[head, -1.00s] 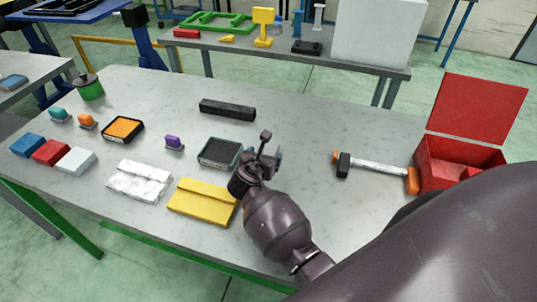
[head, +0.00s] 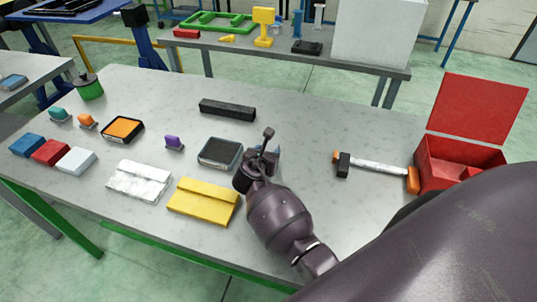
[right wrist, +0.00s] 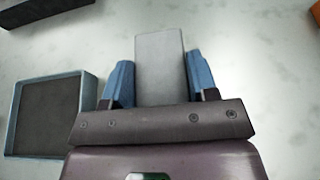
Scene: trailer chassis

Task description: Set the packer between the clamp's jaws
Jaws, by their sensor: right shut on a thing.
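My right gripper (head: 262,160) is over the bench top, just right of a dark-topped shallow tray. In the right wrist view the gripper (right wrist: 160,85) has its blue fingers on either side of a plain grey block (right wrist: 161,70), which it holds. The block may be the packer. It points away from the gripper, with pale bench surface beyond it. In the head view the arm and gripper mostly hide the block. I cannot make out the clamp or its jaws for certain in either view. My left gripper is not in view.
The tray (head: 220,152) also shows in the wrist view (right wrist: 52,117). A black bar (head: 227,110), yellow piece (head: 203,202) and white piece (head: 139,181) lie near. Bench between gripper and hammer is clear.

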